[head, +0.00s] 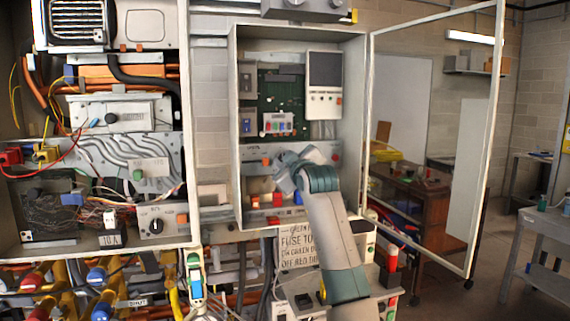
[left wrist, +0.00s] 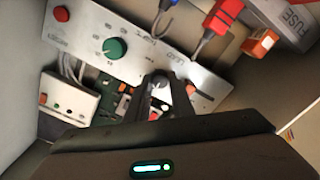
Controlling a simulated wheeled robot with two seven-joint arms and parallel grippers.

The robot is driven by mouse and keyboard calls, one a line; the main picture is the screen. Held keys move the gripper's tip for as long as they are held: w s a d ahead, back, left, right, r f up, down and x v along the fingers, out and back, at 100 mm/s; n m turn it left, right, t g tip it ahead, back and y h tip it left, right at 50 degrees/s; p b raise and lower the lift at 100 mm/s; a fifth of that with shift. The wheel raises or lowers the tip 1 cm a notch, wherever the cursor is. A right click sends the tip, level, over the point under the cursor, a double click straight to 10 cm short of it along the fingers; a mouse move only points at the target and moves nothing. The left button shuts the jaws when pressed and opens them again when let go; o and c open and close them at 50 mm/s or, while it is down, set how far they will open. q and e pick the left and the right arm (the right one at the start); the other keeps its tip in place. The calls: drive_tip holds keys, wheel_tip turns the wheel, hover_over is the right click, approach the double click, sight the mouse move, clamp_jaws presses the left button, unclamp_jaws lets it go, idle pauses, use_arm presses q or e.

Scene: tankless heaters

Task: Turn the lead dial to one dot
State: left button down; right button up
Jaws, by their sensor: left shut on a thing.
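The lead dial sits on a grey control panel (left wrist: 135,45), by a label that seems to read LEAD. My left gripper (left wrist: 168,84) has its fingertips around the dial in the left wrist view; they hide most of it, so its pointer and the dot it faces cannot be read. In the head view my left gripper (head: 284,172) is at the panel (head: 320,152) inside the open middle cabinet (head: 235,110), and its wrist hides the dial. My right gripper is in neither view.
A green knob (left wrist: 115,48) and a red plug (left wrist: 213,30) are close to the fingers. A circuit board (head: 283,95) and a white box (head: 323,85) are above the panel. The glass door (head: 498,70) stands open at right. Another open cabinet of wiring is at left.

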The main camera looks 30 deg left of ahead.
use_arm(q)
drive_tip(key=c, duration=1.5)
unclamp_jaws()
drive_tip(key=shift+w+a, duration=0.1)
drive_tip(key=shift+c, duration=0.2)
drive_tip(key=b+v, duration=0.6)
drive_tip(key=v, duration=1.1)
drive_tip(key=shift+d, duration=0.25)
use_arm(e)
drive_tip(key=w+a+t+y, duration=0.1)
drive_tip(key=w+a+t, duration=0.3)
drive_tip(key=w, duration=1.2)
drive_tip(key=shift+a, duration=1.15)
use_arm(q)
drive_tip(key=shift+f, duration=0.15)
